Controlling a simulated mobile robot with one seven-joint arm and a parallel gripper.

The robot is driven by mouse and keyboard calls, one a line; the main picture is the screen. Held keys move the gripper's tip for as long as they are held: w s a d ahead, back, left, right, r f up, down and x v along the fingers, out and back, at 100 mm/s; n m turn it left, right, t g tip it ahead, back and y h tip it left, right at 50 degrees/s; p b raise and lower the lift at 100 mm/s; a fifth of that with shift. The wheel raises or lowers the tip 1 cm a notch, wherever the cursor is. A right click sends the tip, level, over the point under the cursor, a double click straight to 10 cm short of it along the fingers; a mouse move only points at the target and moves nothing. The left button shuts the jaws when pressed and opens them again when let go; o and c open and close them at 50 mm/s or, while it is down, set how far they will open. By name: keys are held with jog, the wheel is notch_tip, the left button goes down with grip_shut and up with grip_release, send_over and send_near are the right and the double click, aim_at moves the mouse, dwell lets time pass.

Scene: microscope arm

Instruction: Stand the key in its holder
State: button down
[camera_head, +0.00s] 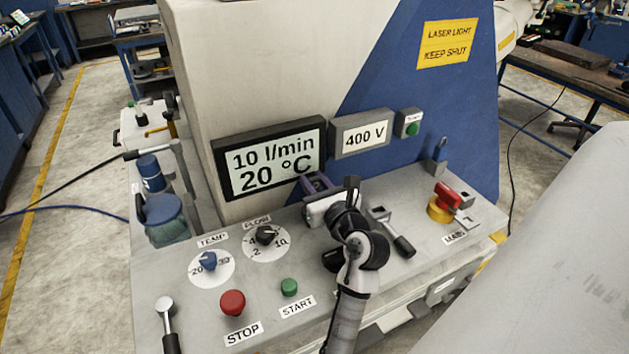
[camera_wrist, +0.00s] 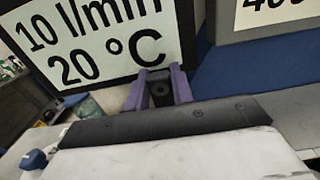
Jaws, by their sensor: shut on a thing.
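My gripper (camera_head: 316,182) has purple fingers and is over the panel, in front of the lower right corner of the big display. In the wrist view my gripper (camera_wrist: 160,90) is shut on a small dark piece (camera_wrist: 161,95), which I take to be the key; its shape is mostly hidden between the fingers.
A red handle (camera_head: 447,195) on a yellow ring stands at the panel's right. A black-handled lever (camera_head: 402,243) lies right of my wrist. Dials, a red STOP button (camera_head: 232,302) and a green START button (camera_head: 289,287) are at the left. The display (camera_head: 268,158) rises behind.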

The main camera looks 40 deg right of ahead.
jog(key=shift+f+b, duration=0.5)
jog(key=shift+f, duration=0.5)
jog(key=c, duration=1.1)
grip_release()
jog(key=shift+s, duration=0.1)
jog(key=b+v, duration=0.3)
jog(key=v, duration=1)
jog(key=shift+s+b, duration=0.3)
jog(key=shift+b, duration=0.05)
